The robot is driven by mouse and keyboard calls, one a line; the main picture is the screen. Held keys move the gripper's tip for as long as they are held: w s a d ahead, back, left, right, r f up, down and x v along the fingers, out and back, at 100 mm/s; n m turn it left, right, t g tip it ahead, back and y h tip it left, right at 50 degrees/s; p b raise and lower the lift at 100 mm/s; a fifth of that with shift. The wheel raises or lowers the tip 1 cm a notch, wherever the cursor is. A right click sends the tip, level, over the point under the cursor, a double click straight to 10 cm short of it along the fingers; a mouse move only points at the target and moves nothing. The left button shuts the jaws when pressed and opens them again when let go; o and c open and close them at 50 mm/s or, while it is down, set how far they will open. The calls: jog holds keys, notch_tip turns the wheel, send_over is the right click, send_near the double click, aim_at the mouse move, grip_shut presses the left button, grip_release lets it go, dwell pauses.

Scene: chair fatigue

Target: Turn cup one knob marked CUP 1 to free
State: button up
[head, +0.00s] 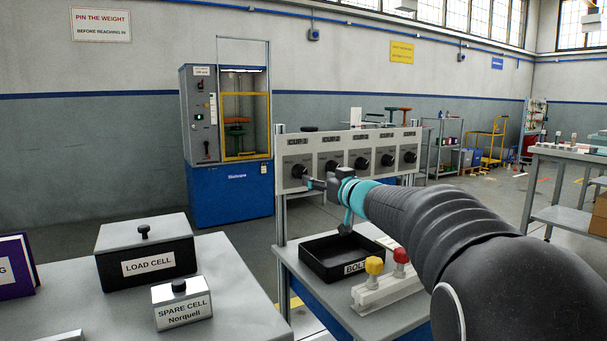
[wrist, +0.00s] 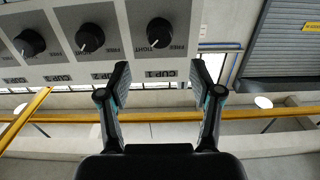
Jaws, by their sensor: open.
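The CUP 1 knob is a round black knob on a dark square plate at the left end of the grey panel in the head view (head: 299,170). In the wrist view, where the panel appears upside down, the CUP 1 knob (wrist: 159,32) is at top centre above its CUP 1 label. In the head view my gripper (head: 313,184) is close to the panel, just right of the knob.
More knobs, including the CUP 2 knob (wrist: 90,38), sit in a row beside it. Below the panel are a black bolt tray (head: 320,262) and a fixture with yellow and red knobs (head: 385,285). A load cell box (head: 145,250) stands on the left table.

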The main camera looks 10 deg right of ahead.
aim_at(302, 172)
jog(key=x, duration=0.8)
jog(key=shift+w+a, duration=0.1)
jog(key=shift+w, duration=0.3)
jog(key=c, duration=1.1)
